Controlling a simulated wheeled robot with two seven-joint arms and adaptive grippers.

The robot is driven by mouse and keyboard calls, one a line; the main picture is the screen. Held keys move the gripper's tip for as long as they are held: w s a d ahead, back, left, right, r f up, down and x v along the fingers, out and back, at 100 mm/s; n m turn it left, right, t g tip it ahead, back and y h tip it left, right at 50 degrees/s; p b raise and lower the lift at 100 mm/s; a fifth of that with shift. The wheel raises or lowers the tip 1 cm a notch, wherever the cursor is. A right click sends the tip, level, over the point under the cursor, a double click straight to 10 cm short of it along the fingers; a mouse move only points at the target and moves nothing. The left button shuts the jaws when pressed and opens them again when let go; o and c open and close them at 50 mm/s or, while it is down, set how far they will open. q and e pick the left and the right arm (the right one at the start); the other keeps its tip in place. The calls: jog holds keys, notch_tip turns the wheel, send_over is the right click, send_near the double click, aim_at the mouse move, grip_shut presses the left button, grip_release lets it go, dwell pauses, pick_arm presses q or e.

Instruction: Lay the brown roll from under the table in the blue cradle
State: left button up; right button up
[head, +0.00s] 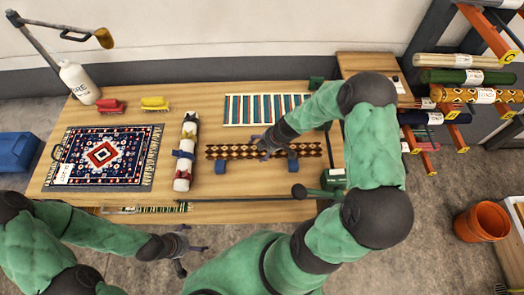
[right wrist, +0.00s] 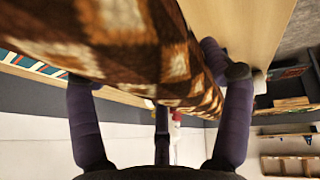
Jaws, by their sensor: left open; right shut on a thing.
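The brown roll (head: 225,152), patterned with pale and dark diamonds, lies crosswise over the table's right half. My right gripper (head: 266,146) is shut on it near its middle. In the right wrist view the brown roll (right wrist: 130,45) fills the top, between my purple fingers. Blue blocks of the cradle (head: 292,164) show along the roll's near edge; the roll covers the rest. I cannot tell whether the roll rests in the cradle or hangs just above it. My left gripper (head: 178,252) is open and empty, in front of the table's near edge.
A dark patterned rug (head: 103,156) lies further left. A striped piece (head: 262,108) lies behind. A dark bar (head: 240,198) runs along the near edge. A rack of rolls (head: 468,77) stands right.

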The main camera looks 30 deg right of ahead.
jog(key=shift+w+d+f, duration=0.2)
jog(key=shift+f, duration=0.1)
jog(key=shift+w+f, duration=0.1)
jog(key=shift+f, duration=1.5)
jog(key=shift+f+b, duration=0.2)
jog(key=shift+b, duration=0.3)
jog(key=o, duration=1.6)
jog(key=shift+c, duration=0.2)
jog(key=shift+r, duration=0.1)
jog(key=shift+r+p, duration=0.15)
jog(key=shift+p, duration=0.25)
jog(key=v, duration=1.2)
jog(key=shift+p, duration=0.35)
